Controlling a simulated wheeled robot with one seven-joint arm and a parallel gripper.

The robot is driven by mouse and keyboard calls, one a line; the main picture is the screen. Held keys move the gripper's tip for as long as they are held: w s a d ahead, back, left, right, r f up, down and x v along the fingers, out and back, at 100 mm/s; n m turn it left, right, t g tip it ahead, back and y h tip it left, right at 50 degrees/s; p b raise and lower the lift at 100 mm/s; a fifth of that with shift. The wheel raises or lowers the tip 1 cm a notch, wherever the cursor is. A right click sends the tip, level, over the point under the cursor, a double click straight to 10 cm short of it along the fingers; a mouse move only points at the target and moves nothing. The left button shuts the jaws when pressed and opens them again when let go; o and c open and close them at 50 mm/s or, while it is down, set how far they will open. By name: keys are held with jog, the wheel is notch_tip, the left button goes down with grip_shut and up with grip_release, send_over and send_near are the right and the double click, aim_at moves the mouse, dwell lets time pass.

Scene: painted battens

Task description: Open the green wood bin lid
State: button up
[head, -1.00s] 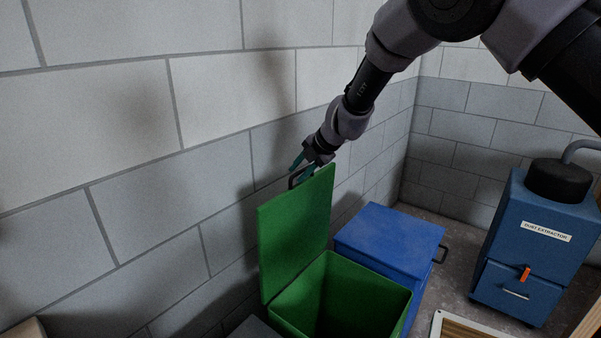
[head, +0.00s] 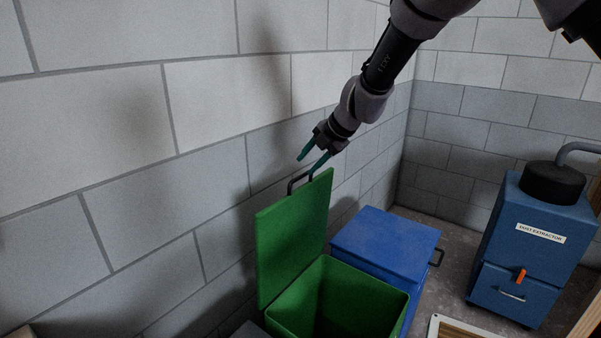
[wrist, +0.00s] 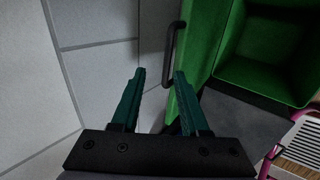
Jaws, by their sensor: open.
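The green wood bin (head: 378,284) stands by the wall with its lid (head: 295,238) raised upright at its left side, so the inside of the bin shows. The lid's dark handle (head: 291,184) is at the lid's top edge. My gripper (head: 304,168) is open and empty just above the lid's top edge, close to the handle. In the wrist view the teal fingers of my gripper (wrist: 158,74) are apart, with the handle (wrist: 172,50) beyond the fingertips. The open green bin (wrist: 272,52) shows at the upper right there.
A blue bin (head: 385,240) with a shut lid stands right behind the green one. A blue dust extractor (head: 530,245) stands at the right. A pale-framed panel (head: 465,329) lies at the lower right. The block wall (head: 130,190) is close on the left.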

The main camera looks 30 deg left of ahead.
jog(key=shift+v, duration=1.7)
jog(key=s+d+r+n+h, duration=0.1)
jog(key=d+n+h, duration=0.3)
jog(key=n, duration=1.4)
jog(key=d+r+n+h, duration=0.1)
jog(key=d+n, duration=0.4)
jog(key=n, duration=1.3)
jog(key=s+d+x, duration=0.1)
jog(key=x, duration=1)
jog(key=shift+g+h, duration=0.3)
jog(key=shift+g, duration=0.1)
